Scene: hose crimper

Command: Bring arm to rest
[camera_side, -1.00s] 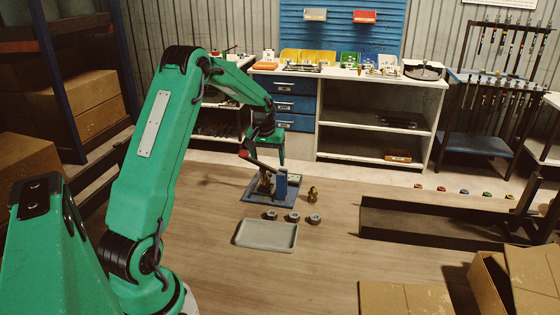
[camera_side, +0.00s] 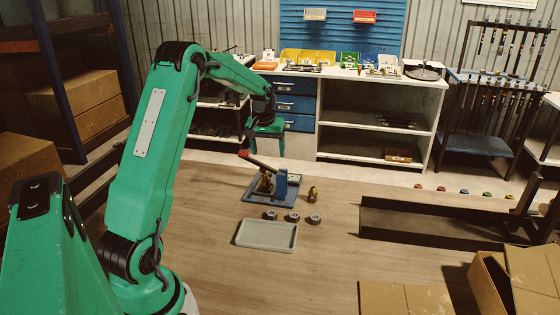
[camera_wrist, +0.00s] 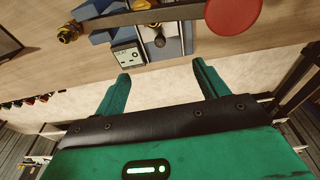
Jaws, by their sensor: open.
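My gripper (camera_side: 266,150) is raised behind and above the crimper. In the wrist view its two green fingers (camera_wrist: 161,84) stand wide apart with nothing between them. The crimper has a blue base (camera_side: 258,197) and a blue upright block (camera_side: 281,184), which also shows in the wrist view (camera_wrist: 172,38). Its lever, with a red grip (camera_side: 262,163), slants up to the left; a round red end (camera_wrist: 234,14) shows large in the wrist view. In the side view the gripper overlaps the area above the lever, but the wrist view shows the fingers clear of it.
A brass fitting (camera_side: 312,194) stands right of the crimper. Three dark ring-like parts (camera_side: 292,216) lie in front, behind an empty grey tray (camera_side: 266,246). A dark channel (camera_side: 420,222) lies to the right. A white workbench (camera_side: 372,82) stands behind. Open cardboard boxes (camera_side: 500,285) are front right.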

